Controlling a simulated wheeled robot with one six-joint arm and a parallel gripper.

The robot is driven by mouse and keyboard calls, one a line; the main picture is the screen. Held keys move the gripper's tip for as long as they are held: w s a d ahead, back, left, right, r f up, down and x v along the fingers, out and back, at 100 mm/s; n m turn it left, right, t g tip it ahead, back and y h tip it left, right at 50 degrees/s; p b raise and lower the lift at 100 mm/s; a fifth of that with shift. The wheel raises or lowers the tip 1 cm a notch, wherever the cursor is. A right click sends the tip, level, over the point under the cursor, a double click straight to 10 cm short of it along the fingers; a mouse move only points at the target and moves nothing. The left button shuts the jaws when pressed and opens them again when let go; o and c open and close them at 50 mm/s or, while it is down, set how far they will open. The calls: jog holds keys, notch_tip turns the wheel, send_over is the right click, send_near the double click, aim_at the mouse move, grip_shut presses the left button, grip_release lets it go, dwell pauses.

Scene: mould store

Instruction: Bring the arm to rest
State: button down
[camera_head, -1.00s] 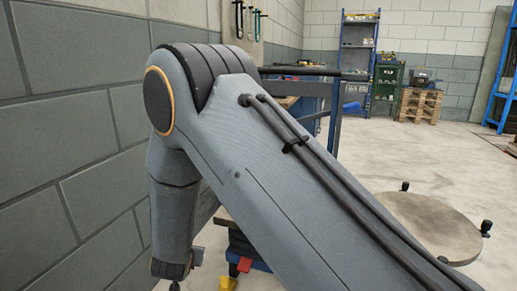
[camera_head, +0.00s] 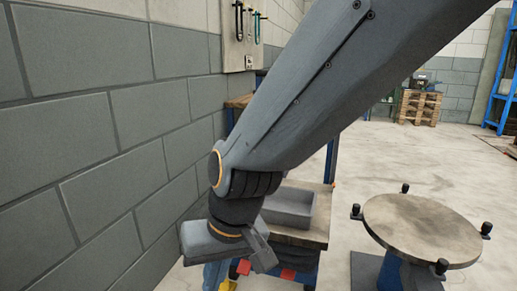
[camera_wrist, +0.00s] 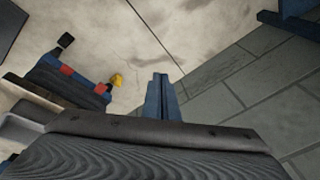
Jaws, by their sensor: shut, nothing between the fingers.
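My gripper (camera_wrist: 160,80) shows in the middle of the wrist view as two narrow bluish fingers side by side. They are shut with nothing between them, over the pale floor. In the head view my arm slants down from the upper right to a bent wrist at the lower centre-left. The wrist hangs in front of the bench, close to the block wall. The fingertips are hard to make out there, low in the picture.
A wooden-topped bench (camera_head: 305,238) with a grey bin (camera_head: 291,205) stands behind my wrist. The grey block wall (camera_head: 100,140) runs along the left. A round table (camera_head: 420,226) with black knobs stands right. Pallets (camera_head: 418,107) are farther back; open floor lies between.

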jog(key=s+d+r+g+h, duration=0.1)
jog(key=s+d+r+h, duration=0.1)
jog(key=s+d, duration=0.55)
jog(key=d+r+m+p, duration=0.2)
jog(key=d+r+p, duration=0.8)
jog(key=p, duration=0.6)
jog(key=d+r+m+h+p, duration=0.1)
jog(key=d+r+m+p, duration=0.2)
jog(key=d+r+p, duration=0.7)
jog(key=shift+w+r+p, duration=0.25)
jog(key=shift+r+p, duration=2.5)
jog(key=shift+p, duration=1)
